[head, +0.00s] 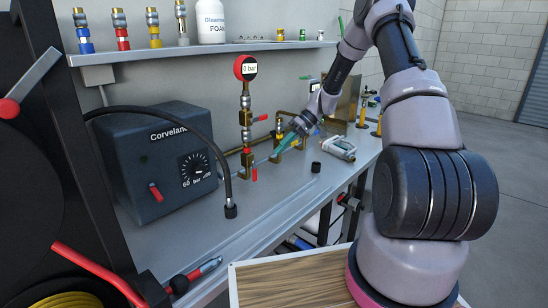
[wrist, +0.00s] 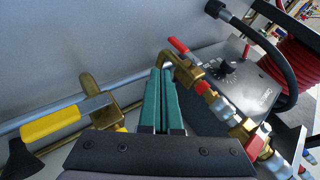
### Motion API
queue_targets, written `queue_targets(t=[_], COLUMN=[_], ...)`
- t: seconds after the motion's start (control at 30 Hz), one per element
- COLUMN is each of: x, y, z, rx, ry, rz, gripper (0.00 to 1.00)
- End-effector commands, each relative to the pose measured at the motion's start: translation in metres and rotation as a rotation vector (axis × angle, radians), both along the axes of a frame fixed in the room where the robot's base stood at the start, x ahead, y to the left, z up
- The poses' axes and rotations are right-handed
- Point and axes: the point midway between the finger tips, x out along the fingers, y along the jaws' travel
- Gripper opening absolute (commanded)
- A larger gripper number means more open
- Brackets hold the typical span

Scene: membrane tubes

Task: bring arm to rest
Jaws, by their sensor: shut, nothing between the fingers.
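My arm reaches from the right side of the head view over the bench. My gripper (head: 283,147) is at the brass pipework, near the back of the bench. In the wrist view its green fingers (wrist: 162,84) are together with nothing between them. The fingertips are close to a brass elbow (wrist: 184,68) in that view; I cannot tell whether they touch it. A brass valve with a yellow handle (wrist: 62,122) lies to the left of the fingers, and a red-handled valve (wrist: 178,46) is just beyond them.
A dark Corveland box (head: 160,160) with a dial and black hose stands on the bench's left. A gauge (head: 245,68) rises from the pipework. A shelf (head: 200,51) with fittings and a white bottle runs above. A small black cap (head: 316,167) sits on the bench; the front bench top is mostly clear.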

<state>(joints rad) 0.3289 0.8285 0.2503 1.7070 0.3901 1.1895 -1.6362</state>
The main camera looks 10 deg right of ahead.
Motion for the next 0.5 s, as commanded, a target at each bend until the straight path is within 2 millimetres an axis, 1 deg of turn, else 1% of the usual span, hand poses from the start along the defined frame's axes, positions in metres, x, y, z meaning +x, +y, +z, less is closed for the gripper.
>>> queue_targets(t=[0.03,0.1,0.23,0.37,0.47,0.5], x=[0.002,0.002,0.003,0.003,-0.003,-0.008], y=[-0.007,-0.016,-0.026,-0.03,-0.029,-0.027], z=[0.007,0.015,0.026,0.035,0.053,0.064], rx=[0.0,-0.001,0.0,-0.008,-0.046,-0.071], ry=[-0.003,-0.001,-0.001,0.001,0.005,0.01], rz=[-0.001,-0.003,-0.001,-0.002,-0.017,-0.027], gripper=[0.0,0.0,0.0,0.0,0.0,0.0])
